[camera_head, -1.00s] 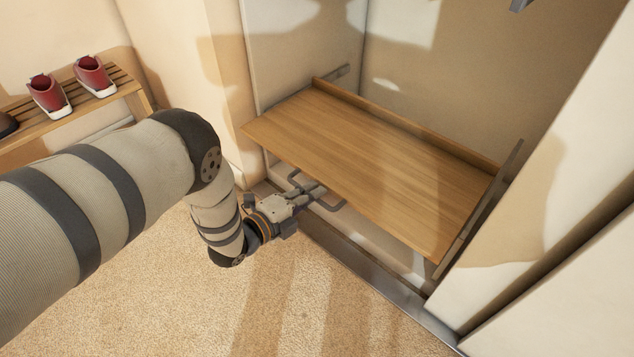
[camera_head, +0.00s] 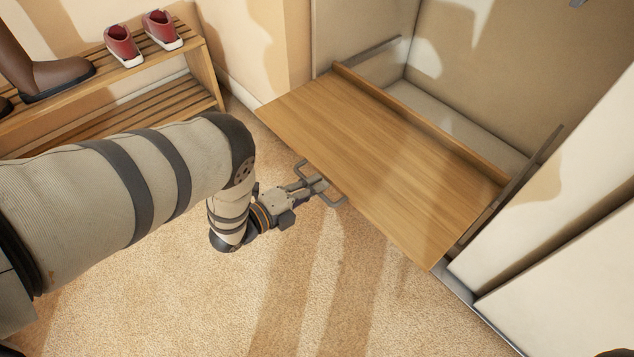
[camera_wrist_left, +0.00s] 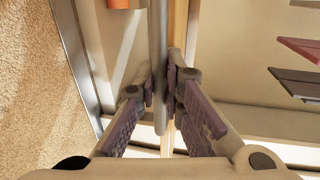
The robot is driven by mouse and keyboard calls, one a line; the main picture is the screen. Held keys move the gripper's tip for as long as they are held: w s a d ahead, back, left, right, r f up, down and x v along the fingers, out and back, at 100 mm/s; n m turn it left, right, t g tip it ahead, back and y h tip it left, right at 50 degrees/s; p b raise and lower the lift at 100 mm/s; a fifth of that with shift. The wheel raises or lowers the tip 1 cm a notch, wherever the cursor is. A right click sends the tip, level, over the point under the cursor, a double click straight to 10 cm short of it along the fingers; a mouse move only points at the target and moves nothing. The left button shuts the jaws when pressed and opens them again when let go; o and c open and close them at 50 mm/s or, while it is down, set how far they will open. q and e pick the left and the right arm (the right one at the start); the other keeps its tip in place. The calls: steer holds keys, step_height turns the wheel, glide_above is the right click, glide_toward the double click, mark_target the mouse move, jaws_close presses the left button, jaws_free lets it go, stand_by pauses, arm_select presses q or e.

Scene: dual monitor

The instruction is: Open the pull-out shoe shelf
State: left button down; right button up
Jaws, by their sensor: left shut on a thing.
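The pull-out shoe shelf (camera_head: 385,165) is a flat wooden board with a low back rail, on metal side slides. It sticks out of the white cabinet over the carpet. A grey metal handle (camera_head: 333,199) is at its front edge. My left gripper (camera_head: 312,186) is at that handle, in front of the shelf. In the left wrist view its fingers (camera_wrist_left: 161,85) are closed on the grey handle bar (camera_wrist_left: 160,120). The shelf's underside is hidden in the head view. My right gripper is not in view.
A slatted wooden rack (camera_head: 120,75) with red shoes and brown boots stands at the left by the wall. The white cabinet panel (camera_head: 560,240) is close on the right. Carpet (camera_head: 340,290) in front of the shelf is clear.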

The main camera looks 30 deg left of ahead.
arm_select(q)
steer(key=c, duration=1.7)
jaws_free()
steer(key=v, duration=1.2)
